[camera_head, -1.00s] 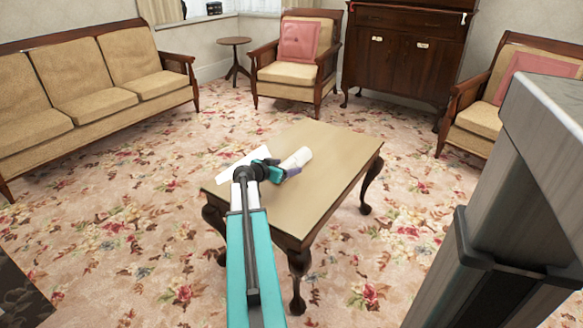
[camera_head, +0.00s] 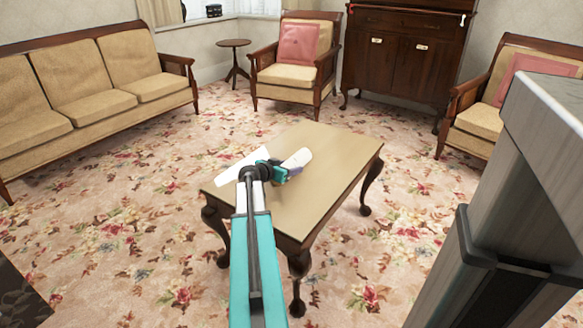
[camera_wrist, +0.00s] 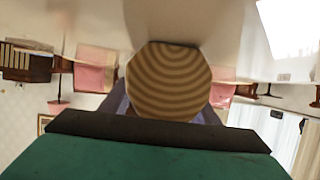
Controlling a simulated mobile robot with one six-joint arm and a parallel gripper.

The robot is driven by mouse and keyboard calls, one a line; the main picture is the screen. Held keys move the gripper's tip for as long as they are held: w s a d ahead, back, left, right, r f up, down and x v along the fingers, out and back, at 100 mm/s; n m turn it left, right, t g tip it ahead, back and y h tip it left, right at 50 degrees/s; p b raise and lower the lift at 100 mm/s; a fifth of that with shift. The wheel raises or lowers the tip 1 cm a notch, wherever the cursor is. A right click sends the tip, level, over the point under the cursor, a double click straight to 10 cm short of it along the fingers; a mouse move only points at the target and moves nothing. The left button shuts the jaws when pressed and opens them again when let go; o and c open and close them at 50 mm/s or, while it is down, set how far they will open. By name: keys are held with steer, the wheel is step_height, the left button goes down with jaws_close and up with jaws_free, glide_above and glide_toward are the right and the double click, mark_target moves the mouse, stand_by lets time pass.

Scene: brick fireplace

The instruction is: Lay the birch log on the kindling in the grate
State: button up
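The birch log (camera_head: 299,157), pale and white, lies at the middle of the wooden coffee table (camera_head: 325,190). My gripper (camera_head: 288,170) is at the log's near end, low over the tabletop. In the wrist view the log's round, ringed end (camera_wrist: 168,82) fills the middle, with a purple finger showing on each side of it. The fingers reach along the log, but I cannot tell whether they press on it. The grate and the kindling are not in view.
A sofa (camera_head: 85,85), an armchair (camera_head: 287,75), another armchair (camera_head: 478,120), a dark cabinet (camera_head: 400,60) and a small round table (camera_head: 235,45) stand around. Flowered carpet surrounds the table.

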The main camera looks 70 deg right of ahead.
mark_target(294, 158)
steer(key=c, duration=1)
steer(key=shift+r, duration=0.2)
steer(key=shift+c, duration=0.2)
steer(key=shift+r+p, duration=0.35)
steer(key=shift+r, duration=0.3)
step_height(294, 158, up, 2)
steer(key=shift+r+p, duration=0.1)
steer(key=shift+p, duration=0.35)
steer(key=s+a, duration=0.1)
steer(key=a, duration=0.3)
steer(key=s+a+p, duration=0.1)
steer(key=s+a, duration=0.1)
steer(key=a, duration=0.2)
steer(key=s+a+r, duration=0.1)
steer(key=a, duration=0.3)
steer(key=shift+s+a, duration=0.2)
steer(key=shift+s, duration=0.2)
steer(key=shift+r+p, duration=0.15)
steer(key=shift+p, duration=1.1)
steer(key=shift+s+p, duration=0.1)
steer(key=shift+p, duration=0.25)
